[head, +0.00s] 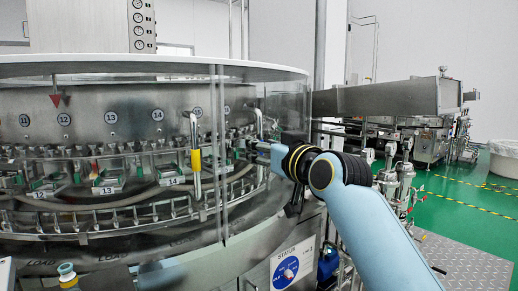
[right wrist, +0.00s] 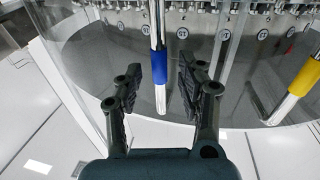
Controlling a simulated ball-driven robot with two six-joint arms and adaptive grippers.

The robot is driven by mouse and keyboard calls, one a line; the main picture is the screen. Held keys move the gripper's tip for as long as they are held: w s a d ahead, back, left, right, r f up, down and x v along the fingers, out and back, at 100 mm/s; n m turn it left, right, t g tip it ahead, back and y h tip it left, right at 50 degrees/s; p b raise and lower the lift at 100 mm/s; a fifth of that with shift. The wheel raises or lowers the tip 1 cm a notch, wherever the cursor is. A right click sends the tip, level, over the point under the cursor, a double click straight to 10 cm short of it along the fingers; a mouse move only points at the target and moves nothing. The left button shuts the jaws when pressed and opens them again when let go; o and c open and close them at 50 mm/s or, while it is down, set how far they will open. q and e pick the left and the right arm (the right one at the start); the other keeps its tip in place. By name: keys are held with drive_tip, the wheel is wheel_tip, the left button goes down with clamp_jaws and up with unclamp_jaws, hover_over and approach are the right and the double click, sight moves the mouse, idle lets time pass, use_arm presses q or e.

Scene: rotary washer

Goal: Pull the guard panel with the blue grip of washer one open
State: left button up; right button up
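Washer one is the round steel machine (head: 120,130) with curved clear guard panels under a white top, at the left in the head view. In the right wrist view a vertical metal handle with a blue grip (right wrist: 158,66) stands on a clear panel. The head view does not clearly show the blue grip. My right gripper (right wrist: 161,72) is open and empty. Its two fingers stand left and right of the blue grip's line in the wrist view. I cannot tell whether the handle is between the fingers or just beyond them.
A handle with a yellow grip (head: 195,160) is on another panel, and a yellow grip (right wrist: 305,77) also shows at the right wrist view's right edge. A metal step plate (head: 465,262) lies at the lower right. Green floor (head: 455,200) is open behind my right arm.

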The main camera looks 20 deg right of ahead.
drive_tip(key=shift+w+a, duration=0.15)
drive_tip(key=shift+w, duration=0.9)
clamp_jaws()
drive_tip(key=shift+w+f, duration=0.1)
drive_tip(key=shift+f, duration=0.05)
